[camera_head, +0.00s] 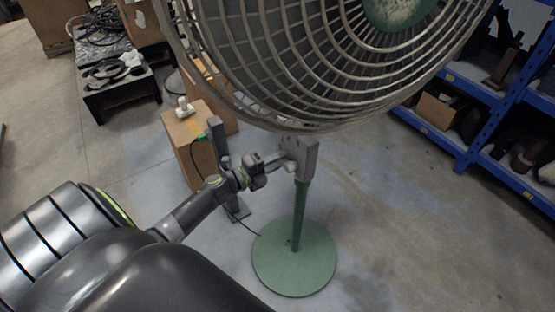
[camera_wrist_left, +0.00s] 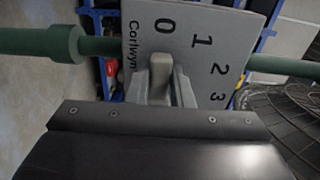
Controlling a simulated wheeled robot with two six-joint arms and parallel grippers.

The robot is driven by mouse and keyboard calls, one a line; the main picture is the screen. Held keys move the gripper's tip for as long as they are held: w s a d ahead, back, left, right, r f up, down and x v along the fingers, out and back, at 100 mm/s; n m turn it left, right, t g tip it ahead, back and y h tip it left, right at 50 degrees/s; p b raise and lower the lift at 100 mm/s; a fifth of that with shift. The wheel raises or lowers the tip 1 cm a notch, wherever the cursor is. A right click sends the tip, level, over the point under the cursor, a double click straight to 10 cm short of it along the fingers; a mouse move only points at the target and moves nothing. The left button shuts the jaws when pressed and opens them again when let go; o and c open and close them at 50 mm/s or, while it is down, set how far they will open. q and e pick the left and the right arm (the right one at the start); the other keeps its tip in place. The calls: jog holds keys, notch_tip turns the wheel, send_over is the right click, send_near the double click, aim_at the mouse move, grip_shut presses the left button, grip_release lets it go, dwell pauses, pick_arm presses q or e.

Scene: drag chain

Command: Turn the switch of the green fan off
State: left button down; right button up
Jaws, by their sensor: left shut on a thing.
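The green fan has a large grey wire cage (camera_head: 330,75), a green pole (camera_head: 299,215) and a round green base (camera_head: 293,258). Its grey switch box (camera_head: 306,157) is on the pole below the cage. In the left wrist view the switch plate (camera_wrist_left: 205,35) shows 0, 1, 2 and 3, and the grey knob (camera_wrist_left: 160,72) has its top end just below the 0. My left gripper (camera_head: 284,162) is at the box; its fingers (camera_wrist_left: 162,92) are shut on the knob, one on each side, partly hiding it. My right gripper is not in view.
A cardboard box (camera_head: 189,140) with a white power strip (camera_head: 184,106) stands behind my left arm. Blue shelves (camera_head: 440,137) are at the right, and a black table (camera_head: 115,85) is at the back left. The floor right of the base is clear.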

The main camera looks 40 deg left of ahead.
pick_arm(q)
jog(key=c, duration=1.3)
grip_release()
jog(key=shift+b+v, duration=1.3)
jog(key=shift+v, duration=7.4)
jog(key=shift+f, duration=0.1)
